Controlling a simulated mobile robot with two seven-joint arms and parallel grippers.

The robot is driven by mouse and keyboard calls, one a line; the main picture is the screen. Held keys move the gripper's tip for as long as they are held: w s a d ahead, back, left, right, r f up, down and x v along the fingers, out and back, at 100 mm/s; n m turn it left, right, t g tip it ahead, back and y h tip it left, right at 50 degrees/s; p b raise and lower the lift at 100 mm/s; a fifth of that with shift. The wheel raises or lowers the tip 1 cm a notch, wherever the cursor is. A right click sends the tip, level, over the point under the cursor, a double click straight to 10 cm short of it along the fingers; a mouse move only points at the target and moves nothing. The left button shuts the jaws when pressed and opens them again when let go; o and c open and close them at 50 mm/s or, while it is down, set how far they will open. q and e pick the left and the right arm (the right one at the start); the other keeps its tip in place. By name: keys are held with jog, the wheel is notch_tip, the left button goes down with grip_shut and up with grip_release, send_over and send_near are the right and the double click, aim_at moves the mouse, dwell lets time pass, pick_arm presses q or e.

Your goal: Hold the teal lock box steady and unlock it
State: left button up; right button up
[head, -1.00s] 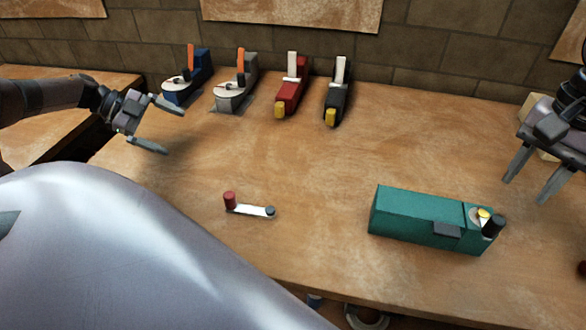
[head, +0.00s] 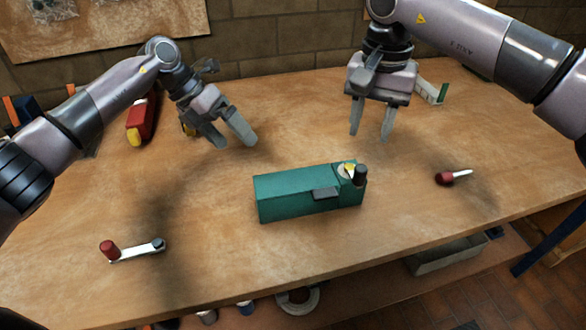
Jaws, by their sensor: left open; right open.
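The teal lock box (head: 290,196) lies on the wooden bench near the middle of the head view. A dark grey tab (head: 326,193) sticks out of its front side. Its right end has a pale round plate with a yellow mark (head: 349,169) and a black knob (head: 361,175). My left gripper (head: 236,140) is open and empty, above the bench behind the box's left part. My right gripper (head: 370,137) is open and empty, pointing down behind the box's right end. Neither gripper touches the box.
A crank with a red knob (head: 110,250) lies at the front left. A small red-handled tool (head: 447,177) lies to the right of the box. A red and yellow device (head: 141,121) stands at the back left, partly behind my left arm. Bare bench surrounds the box.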

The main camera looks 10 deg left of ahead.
aim_at(296, 180)
pick_arm(q)
jog(key=d+r+m+y, duration=0.2)
jog(key=d+r+m, duration=0.25)
jog(key=d, duration=0.65)
jog(key=s+d+f+m+y, duration=0.1)
jog(key=f, duration=0.1)
jog(key=s+d+f+m+y, duration=0.1)
jog(key=f+m, duration=0.1)
jog(key=f, duration=0.1)
jog(key=s+d+f+m+y, duration=0.1)
jog(key=f+y, duration=0.1)
jog(key=f, duration=0.1)
jog(key=shift+s+f+m, duration=0.1)
jog(key=shift+s+m, duration=0.05)
jog(key=shift+m, duration=0.1)
jog(key=shift+s+f+y, duration=0.15)
jog(key=shift+f+y, duration=0.15)
jog(key=shift+f, duration=3.65)
